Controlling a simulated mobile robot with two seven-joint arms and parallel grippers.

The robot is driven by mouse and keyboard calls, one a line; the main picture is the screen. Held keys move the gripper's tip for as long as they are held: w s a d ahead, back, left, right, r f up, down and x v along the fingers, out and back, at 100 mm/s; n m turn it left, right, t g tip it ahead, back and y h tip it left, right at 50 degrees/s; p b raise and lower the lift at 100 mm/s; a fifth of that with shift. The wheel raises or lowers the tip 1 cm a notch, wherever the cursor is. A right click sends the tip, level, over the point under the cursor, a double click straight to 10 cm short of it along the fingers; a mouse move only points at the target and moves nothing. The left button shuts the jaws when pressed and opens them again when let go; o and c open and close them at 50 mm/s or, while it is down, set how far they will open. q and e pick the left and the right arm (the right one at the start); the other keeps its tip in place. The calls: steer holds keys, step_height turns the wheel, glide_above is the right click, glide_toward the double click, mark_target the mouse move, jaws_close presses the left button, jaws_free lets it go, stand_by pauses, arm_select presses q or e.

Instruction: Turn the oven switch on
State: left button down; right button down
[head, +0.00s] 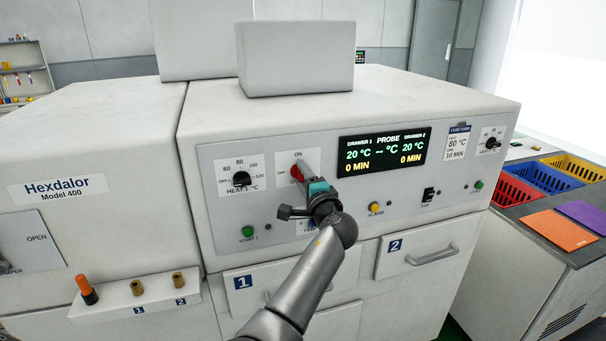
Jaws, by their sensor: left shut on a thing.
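The oven switch (296,171) is a red rotary switch on the grey front panel, under the label ON. Its right side is partly hidden by my left gripper (303,173). The gripper reaches up from below and is shut on the switch at the panel. Which way the switch handle points cannot be told, because the fingers cover it. My right gripper is not in view.
A HEAT 1 dial (241,179) is left of the switch, and a lit display (384,152) is to its right. Below are a green start button (248,232), a yellow alarm button (374,207) and drawer 2 (418,252). Coloured crates (517,187) stand at right.

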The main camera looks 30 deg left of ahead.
arm_select(q)
steer(key=shift+r+m, duration=0.15)
steer(key=shift+m, duration=0.15)
steer(key=shift+c, duration=1.4)
jaws_free()
steer(key=shift+s+d+f, duration=0.2)
steer(key=shift+s+d, duration=0.15)
steer(key=shift+d, duration=0.15)
steer(key=b+v, duration=0.1)
steer(key=v, duration=1.3)
steer(key=shift+b, duration=0.3)
